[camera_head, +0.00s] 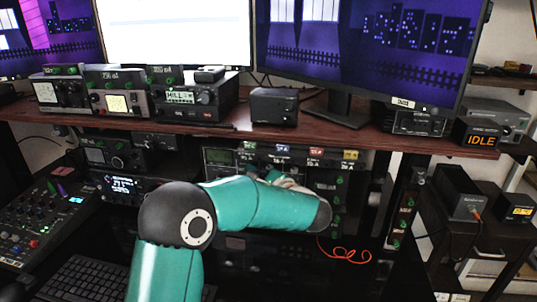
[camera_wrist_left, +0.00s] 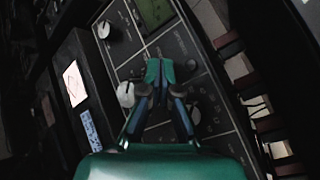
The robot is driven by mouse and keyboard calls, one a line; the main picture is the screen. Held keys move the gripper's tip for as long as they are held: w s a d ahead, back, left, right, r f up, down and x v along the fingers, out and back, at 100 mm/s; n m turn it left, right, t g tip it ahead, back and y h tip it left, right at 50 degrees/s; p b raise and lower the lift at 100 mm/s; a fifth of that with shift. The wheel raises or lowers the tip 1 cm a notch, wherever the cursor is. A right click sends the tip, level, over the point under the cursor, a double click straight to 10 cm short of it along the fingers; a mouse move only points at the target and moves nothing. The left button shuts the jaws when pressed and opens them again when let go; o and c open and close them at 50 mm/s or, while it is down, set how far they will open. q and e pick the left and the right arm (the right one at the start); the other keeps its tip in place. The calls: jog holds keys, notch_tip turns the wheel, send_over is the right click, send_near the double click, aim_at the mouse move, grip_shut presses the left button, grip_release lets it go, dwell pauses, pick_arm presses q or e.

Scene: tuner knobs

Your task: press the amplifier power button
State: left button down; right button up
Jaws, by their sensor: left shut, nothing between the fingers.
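My left gripper (camera_wrist_left: 159,68) is shut and empty in the left wrist view, its fingertips together in front of a dark panel (camera_wrist_left: 205,85). The panel has a greenish display (camera_wrist_left: 153,12), a pale knob (camera_wrist_left: 125,94) left of the fingers and another knob (camera_wrist_left: 104,29) at upper left. I cannot tell whether the fingertips touch the panel. In the head view my teal left arm covers most of the gripper and part of the lower rack, where a unit with a greenish display (camera_head: 219,155) shows. I cannot pick out the amplifier power button for certain. My right gripper is not in view.
A brown shelf (camera_head: 330,134) with several radio units runs above the arm, below the monitors. A mixing console (camera_head: 40,225) and a keyboard (camera_head: 85,278) lie at lower left. An orange IDLE display (camera_head: 481,140) stands at right.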

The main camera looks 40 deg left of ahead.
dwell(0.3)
pick_arm(q)
jog(key=shift+s+d+b, duration=0.1)
jog(key=shift+s+b, duration=0.1)
jog(key=shift+b, duration=0.1)
jog(key=shift+s+d, duration=0.15)
jog(key=shift+s, duration=0.1)
jog(key=shift+s, duration=0.1)
jog(key=shift+s+d+b, duration=0.45)
jog(key=shift+s+d, duration=0.05)
jog(key=shift+s, duration=0.35)
jog(key=shift+s+d+b, duration=0.45)
jog(key=shift+s+b, duration=0.05)
jog(key=shift+s, duration=0.35)
jog(key=shift+s+d+b, duration=0.45)
jog(key=shift+s+d, duration=0.05)
jog(key=shift+s, duration=0.35)
